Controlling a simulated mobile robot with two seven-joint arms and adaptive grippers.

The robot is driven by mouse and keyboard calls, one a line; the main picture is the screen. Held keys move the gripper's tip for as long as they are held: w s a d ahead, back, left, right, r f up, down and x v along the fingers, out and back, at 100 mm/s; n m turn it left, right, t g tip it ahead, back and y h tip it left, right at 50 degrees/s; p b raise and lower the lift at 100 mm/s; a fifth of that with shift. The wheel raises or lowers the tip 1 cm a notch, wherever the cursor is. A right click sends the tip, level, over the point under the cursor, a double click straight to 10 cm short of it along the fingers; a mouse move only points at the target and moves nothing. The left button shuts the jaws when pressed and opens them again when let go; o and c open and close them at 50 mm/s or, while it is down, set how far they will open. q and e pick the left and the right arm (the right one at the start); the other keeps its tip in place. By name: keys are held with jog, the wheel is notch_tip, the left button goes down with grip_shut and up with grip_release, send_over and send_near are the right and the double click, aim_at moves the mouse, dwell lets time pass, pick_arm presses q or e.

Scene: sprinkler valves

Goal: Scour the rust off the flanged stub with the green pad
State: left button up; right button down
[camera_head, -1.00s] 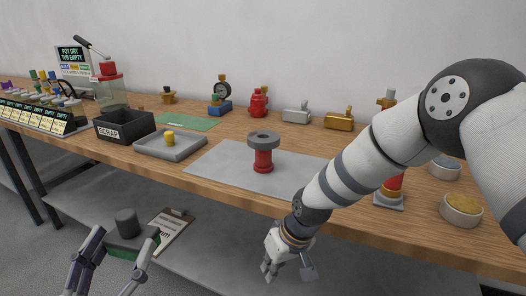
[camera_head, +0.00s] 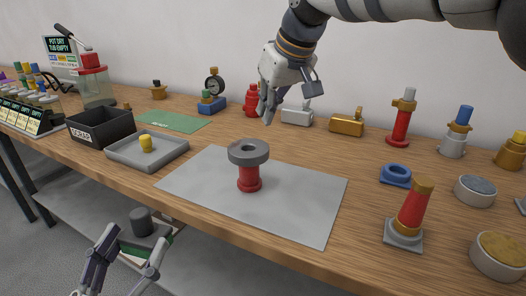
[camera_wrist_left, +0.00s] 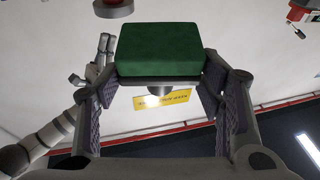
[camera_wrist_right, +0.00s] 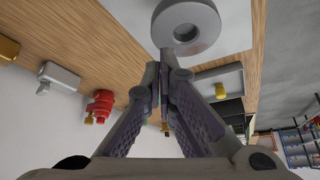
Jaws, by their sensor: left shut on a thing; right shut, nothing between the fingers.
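The flanged stub (camera_head: 250,178), a red post with a grey round flange on top, stands upright on a grey mat (camera_head: 305,210). Its flange (camera_wrist_right: 187,27) also shows in the right wrist view. My left gripper (camera_head: 134,246) is shut on the green pad (camera_wrist_left: 160,48), which has a grey backing and knob. It holds the pad in front of the table, below its edge and left of the stub. My right gripper (camera_head: 267,114) is shut and empty, in the air above and behind the stub. No contact with the stub shows.
A grey tray (camera_head: 176,160) with a yellow piece and a black SCRAP bin (camera_head: 84,138) stand left of the mat. Several valves line the back. The mat around the stub is clear.

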pick_arm(q)
jog(key=shift+w+d, duration=0.15)
jog(key=shift+w, duration=0.15)
jog(key=shift+s+f, duration=0.25)
jog(key=shift+f, duration=0.2)
pick_arm(e)
notch_tip(320, 180, down, 4)
pick_arm(q)
jog(key=shift+f, duration=0.15)
pick_arm(e)
jog(key=shift+w+f, duration=0.1)
jog(key=shift+f, duration=0.35)
jog(key=shift+f, duration=0.35)
dwell(0.4)
pick_arm(q)
jog(key=shift+r, duration=0.75)
pick_arm(e)
notch_tip(320, 180, up, 6)
send_over(264, 144)
jog(key=s, duration=0.2)
jog(key=shift+w+d, duration=0.15)
jog(key=shift+d, duration=0.3)
pick_arm(q)
jog(key=shift+w, duration=0.1)
